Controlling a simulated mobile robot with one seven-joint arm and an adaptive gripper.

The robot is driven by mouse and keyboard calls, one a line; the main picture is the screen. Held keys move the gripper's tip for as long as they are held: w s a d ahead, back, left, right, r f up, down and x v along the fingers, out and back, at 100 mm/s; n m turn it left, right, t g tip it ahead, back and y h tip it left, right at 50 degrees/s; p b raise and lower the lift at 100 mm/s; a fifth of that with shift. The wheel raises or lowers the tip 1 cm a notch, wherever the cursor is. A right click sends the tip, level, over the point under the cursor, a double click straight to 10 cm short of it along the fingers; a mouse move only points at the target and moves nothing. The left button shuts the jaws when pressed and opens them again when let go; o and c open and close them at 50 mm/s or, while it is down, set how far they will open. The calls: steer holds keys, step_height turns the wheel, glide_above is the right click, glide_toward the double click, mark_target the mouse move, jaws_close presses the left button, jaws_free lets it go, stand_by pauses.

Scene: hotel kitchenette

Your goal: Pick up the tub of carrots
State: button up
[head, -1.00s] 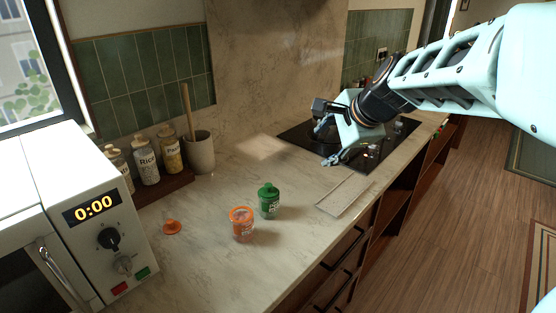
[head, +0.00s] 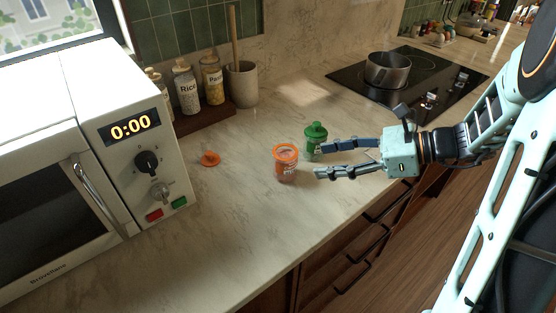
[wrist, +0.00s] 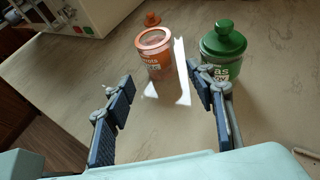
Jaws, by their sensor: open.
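The tub of carrots (head: 286,163) is a small clear tub with an orange rim and orange contents, standing upright on the counter. Its top looks open. An orange lid (head: 209,159) with a knob lies on the counter to its left. My gripper (head: 318,161) is open and empty, low over the counter just right of the tub, fingers pointing at it. In the wrist view the tub (wrist: 154,56) stands ahead of the gap between the fingertips (wrist: 158,80), apart from them. A green lidded tub (wrist: 222,52) stands close beside the right finger there; I cannot tell whether they touch.
The green tub (head: 315,132) stands just behind my gripper in the head view. A white microwave (head: 150,130) is at the left. Jars (head: 187,90) and a utensil crock (head: 242,85) stand at the back. A pot (head: 388,70) sits on the hob. The front counter is clear.

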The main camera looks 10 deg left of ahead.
mark_target(286, 164)
steer(key=shift+a, duration=0.2)
steer(key=x, duration=0.4)
steer(key=shift+a, duration=0.35)
steer(key=x, duration=0.5)
steer(key=shift+a+f+b, duration=0.3)
steer(key=shift+f+b, duration=0.05)
steer(key=c, duration=0.9)
steer(key=shift+c, duration=0.5)
steer(key=shift+r, duration=0.1)
